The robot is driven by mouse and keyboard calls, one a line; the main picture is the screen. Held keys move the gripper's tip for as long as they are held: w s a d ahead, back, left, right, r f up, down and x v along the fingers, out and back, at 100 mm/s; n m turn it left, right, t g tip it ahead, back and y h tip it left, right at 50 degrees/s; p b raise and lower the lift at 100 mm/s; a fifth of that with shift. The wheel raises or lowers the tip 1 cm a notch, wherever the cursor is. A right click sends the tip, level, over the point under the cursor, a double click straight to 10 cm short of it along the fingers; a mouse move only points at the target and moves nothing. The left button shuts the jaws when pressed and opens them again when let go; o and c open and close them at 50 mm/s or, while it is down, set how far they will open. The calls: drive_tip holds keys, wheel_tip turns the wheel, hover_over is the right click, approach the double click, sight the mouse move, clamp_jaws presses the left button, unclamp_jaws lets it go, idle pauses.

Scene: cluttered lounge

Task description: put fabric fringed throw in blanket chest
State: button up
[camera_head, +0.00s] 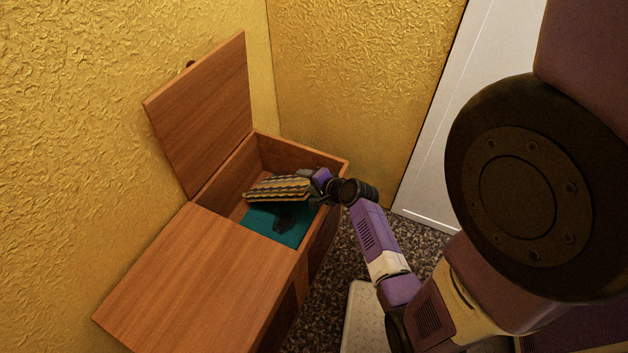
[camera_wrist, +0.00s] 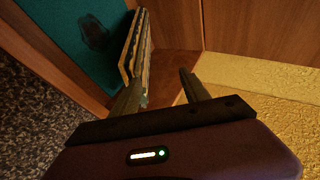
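The blanket chest (camera_head: 185,272) is wooden, and one half of its lid (camera_head: 205,115) stands raised against the yellow wall. The fringed throw (camera_head: 278,189), a folded striped bundle, is within the chest's opening. It also shows in the wrist view (camera_wrist: 137,48), at the outer side of my left finger. My gripper (camera_head: 320,178) is over the opening at the throw's right end. In the wrist view my gripper (camera_wrist: 162,76) has its fingers apart with nothing visible between them. I cannot tell whether the left finger touches the throw.
A teal item (camera_head: 268,224) with a dark patch or object (camera_head: 284,222) on it lies in the chest, beside the throw. Yellow walls (camera_head: 350,75) enclose the corner. A white door or panel (camera_head: 440,120) stands at right. Speckled floor (camera_head: 335,265) shows beside the chest.

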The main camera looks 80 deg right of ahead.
drive_tip(key=s+a+r+n+t, duration=0.15)
drive_tip(key=a+n, duration=0.25)
drive_tip(key=a, duration=0.4)
drive_tip(key=s+a+r+n+y, duration=0.1)
drive_tip(key=a+r+n, duration=0.2)
drive_tip(key=a, duration=0.5)
drive_tip(key=s+a+r+n, duration=0.1)
drive_tip(key=a+r+n, duration=0.25)
drive_tip(key=a, duration=0.45)
drive_tip(key=s+a+r+n+t+y, duration=0.2)
drive_tip(key=s+a+r+n, duration=0.1)
drive_tip(key=a+r+n, duration=0.3)
drive_tip(key=s+a+r+n+t+y, duration=0.3)
drive_tip(key=a+r+n, duration=0.4)
drive_tip(key=a+r, duration=0.3)
wheel_tip(320, 180, up, 4)
drive_tip(key=shift+s+f+y, duration=0.15)
drive_tip(key=shift+s+y, duration=0.15)
drive_tip(key=shift+s, duration=0.1)
drive_tip(key=shift+p, duration=0.35)
